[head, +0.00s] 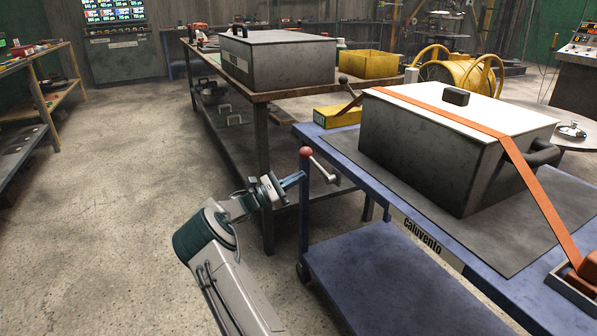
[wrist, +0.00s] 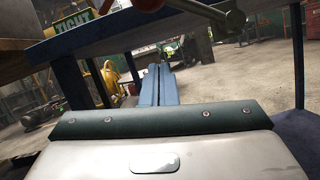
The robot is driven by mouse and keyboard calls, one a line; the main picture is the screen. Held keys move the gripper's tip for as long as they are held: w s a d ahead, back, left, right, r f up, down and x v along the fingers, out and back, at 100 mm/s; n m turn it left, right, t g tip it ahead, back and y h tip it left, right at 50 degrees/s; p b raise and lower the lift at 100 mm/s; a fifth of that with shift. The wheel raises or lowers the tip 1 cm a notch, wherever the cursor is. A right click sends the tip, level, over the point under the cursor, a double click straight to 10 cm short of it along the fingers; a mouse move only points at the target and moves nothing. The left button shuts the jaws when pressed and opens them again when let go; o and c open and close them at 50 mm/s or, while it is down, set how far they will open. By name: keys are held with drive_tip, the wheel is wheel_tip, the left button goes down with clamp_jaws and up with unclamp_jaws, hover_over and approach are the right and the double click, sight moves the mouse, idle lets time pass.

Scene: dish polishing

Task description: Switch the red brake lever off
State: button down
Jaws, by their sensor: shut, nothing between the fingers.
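The brake lever is at the near-left corner of the blue cart (head: 400,205). It has a red ball (head: 306,152) and a metal arm ending in a grey knob (head: 334,179) to the right. In the wrist view its red ball (wrist: 147,4) is cut off by the top edge, with the grey knob (wrist: 235,19) to the right. My gripper (head: 301,176) is shut and empty, its blue fingers just below the red ball, beside the cart's corner post. In the wrist view the fingertips (wrist: 159,70) point under the cart edge, below the lever. I cannot tell whether they touch anything.
A large grey box (head: 420,150) with a white lid and orange strap (head: 540,195) stands on the cart. A green "TIGHT" sign (wrist: 76,22) shows in the wrist view. A workbench (head: 262,100) with another grey box stands behind. Open concrete floor (head: 110,190) lies left.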

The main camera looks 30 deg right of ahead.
drive_tip(key=p+v, duration=0.1)
drive_tip(key=v, duration=0.8)
drive_tip(key=shift+r, duration=0.3)
drive_tip(key=shift+a, duration=0.15)
drive_tip(key=shift+r, duration=0.1)
drive_tip(key=s+r+m+y+p, duration=0.6)
drive_tip(key=s+r+y+p, duration=0.45)
drive_tip(key=s+r, duration=0.35)
drive_tip(key=s+a+r+m+t+y+p, duration=0.3)
drive_tip(key=s+a+r+t+y+p, duration=0.1)
drive_tip(key=s+a+r+p, duration=0.4)
drive_tip(key=s+a+r+m+t+y+p, duration=0.3)
drive_tip(key=s+a+r+y+p, duration=0.4)
drive_tip(key=s+a+r, duration=0.5)
drive_tip(key=s+a+m+p, duration=0.1)
drive_tip(key=s+a, duration=0.2)
drive_tip(key=a, duration=0.1)
drive_tip(key=shift+a+t+p, duration=0.35)
drive_tip(key=shift+t+p, duration=0.05)
